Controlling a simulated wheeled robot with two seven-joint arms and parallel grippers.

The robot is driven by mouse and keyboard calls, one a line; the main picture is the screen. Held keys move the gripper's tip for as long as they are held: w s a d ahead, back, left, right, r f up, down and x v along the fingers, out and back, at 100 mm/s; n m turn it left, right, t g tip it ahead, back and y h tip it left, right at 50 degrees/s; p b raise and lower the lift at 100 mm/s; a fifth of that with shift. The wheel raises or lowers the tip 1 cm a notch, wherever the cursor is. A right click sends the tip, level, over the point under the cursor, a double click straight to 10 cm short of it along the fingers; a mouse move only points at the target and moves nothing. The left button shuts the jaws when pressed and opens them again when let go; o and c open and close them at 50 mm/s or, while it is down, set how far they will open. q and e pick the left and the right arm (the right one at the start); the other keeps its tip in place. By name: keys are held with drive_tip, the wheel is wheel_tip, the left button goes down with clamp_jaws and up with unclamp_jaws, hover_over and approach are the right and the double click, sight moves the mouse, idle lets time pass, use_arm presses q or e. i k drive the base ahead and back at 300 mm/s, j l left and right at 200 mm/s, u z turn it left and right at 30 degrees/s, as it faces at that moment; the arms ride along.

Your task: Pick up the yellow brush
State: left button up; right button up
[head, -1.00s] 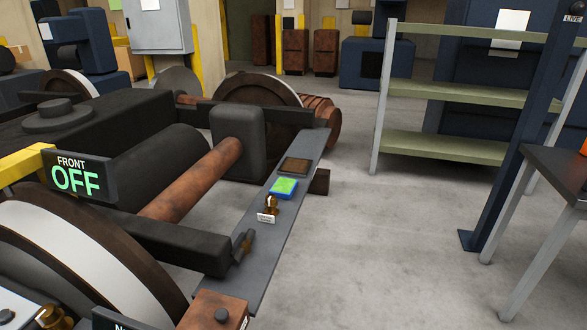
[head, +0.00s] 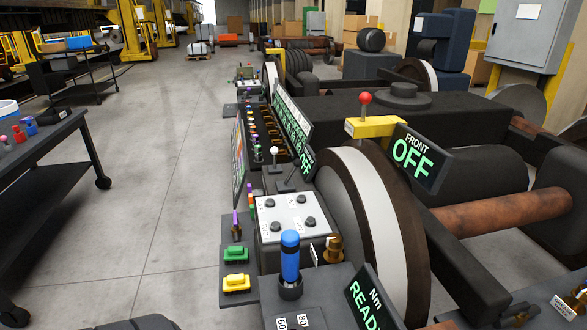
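A small yellow block-shaped item (head: 237,283), which looks like the yellow brush, lies on a narrow dark ledge at the left side of the machine, low in the head view. A green item of like shape (head: 236,254) lies just behind it on the same ledge. Bristles cannot be made out on either. Neither of my grippers shows in the head view.
A blue-topped handle (head: 290,257) stands upright right of the yellow item, beside a light panel with dark knobs (head: 291,218). A large wheel (head: 365,230) is farther right. A dark table (head: 45,150) stands left. The floor between is clear.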

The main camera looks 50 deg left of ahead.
sight(236, 282)
drive_tip(key=u, duration=2.2)
